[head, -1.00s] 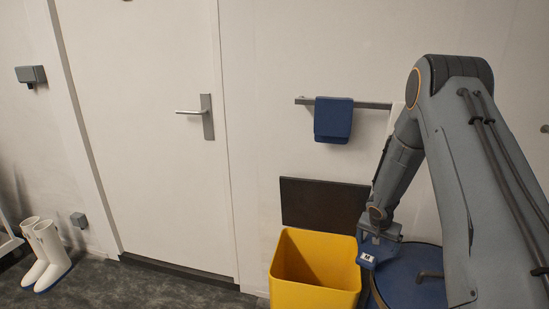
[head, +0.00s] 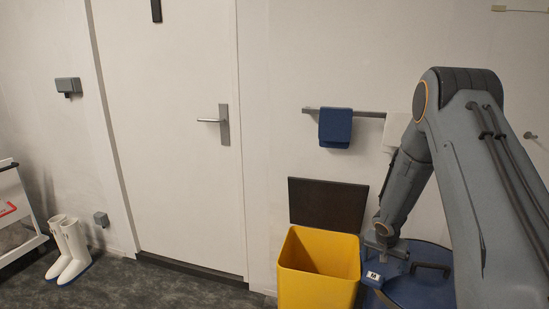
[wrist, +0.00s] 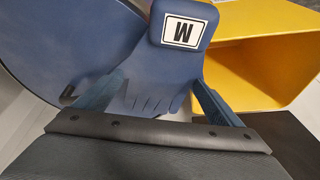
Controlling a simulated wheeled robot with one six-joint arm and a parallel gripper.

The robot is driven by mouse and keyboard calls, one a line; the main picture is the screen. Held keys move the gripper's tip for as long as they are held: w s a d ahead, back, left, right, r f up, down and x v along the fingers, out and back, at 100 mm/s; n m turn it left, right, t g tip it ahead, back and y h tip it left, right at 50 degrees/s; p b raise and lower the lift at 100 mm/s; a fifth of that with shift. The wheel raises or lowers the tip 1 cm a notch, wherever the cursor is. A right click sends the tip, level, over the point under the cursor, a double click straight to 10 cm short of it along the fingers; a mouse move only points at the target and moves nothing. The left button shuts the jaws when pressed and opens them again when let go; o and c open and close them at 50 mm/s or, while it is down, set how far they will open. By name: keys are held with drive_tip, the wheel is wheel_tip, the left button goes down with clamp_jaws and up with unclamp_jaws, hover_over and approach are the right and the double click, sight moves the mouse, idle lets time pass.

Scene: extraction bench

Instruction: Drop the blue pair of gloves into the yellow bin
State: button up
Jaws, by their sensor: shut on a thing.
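The blue pair of gloves (head: 373,280) carries a white label with a black M and hangs from my gripper (head: 384,246), just right of the yellow bin (head: 318,282). In the wrist view the gloves (wrist: 152,75) lie between the two fingers of my gripper (wrist: 160,88), which is shut on them. The yellow bin (wrist: 262,85) shows there to the right of the gloves, its mouth open and its visible inside empty. The gloves are outside the bin, near its right side.
A blue round-topped drum (head: 425,290) stands right of the bin, close to the gloves. A blue cloth (head: 335,127) hangs on a rail above. White boots (head: 70,250) stand far left. Floor before the door (head: 165,130) is clear.

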drive_tip(key=s+a+r+n+y, duration=0.2)
drive_tip(key=s+a+r+n, duration=0.55)
drive_tip(key=s+a, duration=0.4)
drive_tip(key=s+a+f, duration=0.6)
drive_tip(key=shift+s+a+t, duration=0.2)
drive_tip(key=shift+a+t, duration=0.2)
drive_tip(key=shift+m, duration=0.25)
